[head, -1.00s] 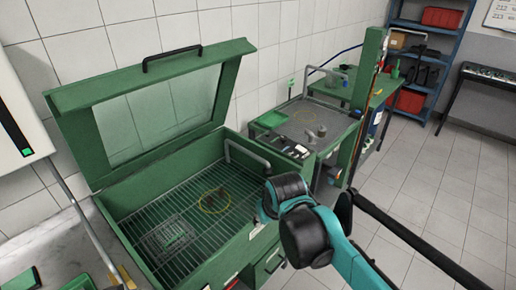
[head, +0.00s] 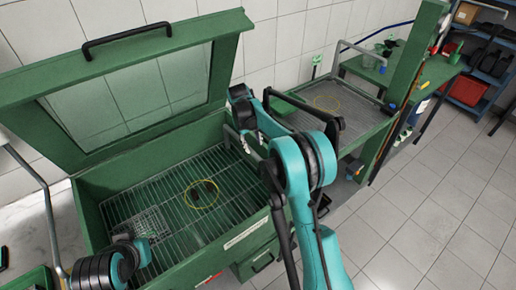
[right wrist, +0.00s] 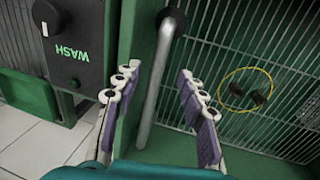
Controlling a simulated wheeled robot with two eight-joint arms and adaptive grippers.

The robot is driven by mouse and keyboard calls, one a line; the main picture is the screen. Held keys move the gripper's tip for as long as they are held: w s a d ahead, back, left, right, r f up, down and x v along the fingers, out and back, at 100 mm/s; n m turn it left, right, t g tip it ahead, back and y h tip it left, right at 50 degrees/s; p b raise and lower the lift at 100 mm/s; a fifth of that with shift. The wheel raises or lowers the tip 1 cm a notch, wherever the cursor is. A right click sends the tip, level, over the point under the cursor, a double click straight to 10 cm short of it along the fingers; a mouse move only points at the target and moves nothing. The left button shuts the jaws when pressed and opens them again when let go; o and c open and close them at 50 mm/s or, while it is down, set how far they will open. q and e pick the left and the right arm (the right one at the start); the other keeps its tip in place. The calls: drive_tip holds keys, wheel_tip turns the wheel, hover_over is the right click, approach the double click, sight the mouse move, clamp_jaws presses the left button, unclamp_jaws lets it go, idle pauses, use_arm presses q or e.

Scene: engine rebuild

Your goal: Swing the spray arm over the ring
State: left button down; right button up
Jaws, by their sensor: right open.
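The spray arm (right wrist: 150,90) is a grey bent tube with a black knob at its upper end. In the right wrist view it passes between the spread fingers of my right gripper (right wrist: 160,78), which is open around it. In the head view my right gripper (head: 247,140) is at the washer's right wall and hides most of the tube. The ring (head: 201,194) is a thin yellow circle on the washer's grate with small dark parts inside it. It also shows in the right wrist view (right wrist: 247,90), to the right of the tube. My left gripper is not in view.
The green washer (head: 88,215) has its windowed lid (head: 135,95) raised. A dark panel marked WASH (right wrist: 78,45) is left of my fingers in the right wrist view. A bench with a grey tray (head: 345,120) stands to the right. My left arm shows at lower left.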

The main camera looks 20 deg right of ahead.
sight(256, 155)
drive_tip(key=f, duration=0.2)
drive_tip(key=f+b, duration=0.1)
drive_tip(key=f, duration=0.1)
drive_tip(key=d+f, duration=0.1)
drive_tip(key=f, duration=0.2)
drive_tip(key=shift+w+d+b, duration=0.1)
drive_tip(key=shift+w+b, duration=0.05)
drive_tip(key=shift+b, duration=0.25)
clamp_jaws()
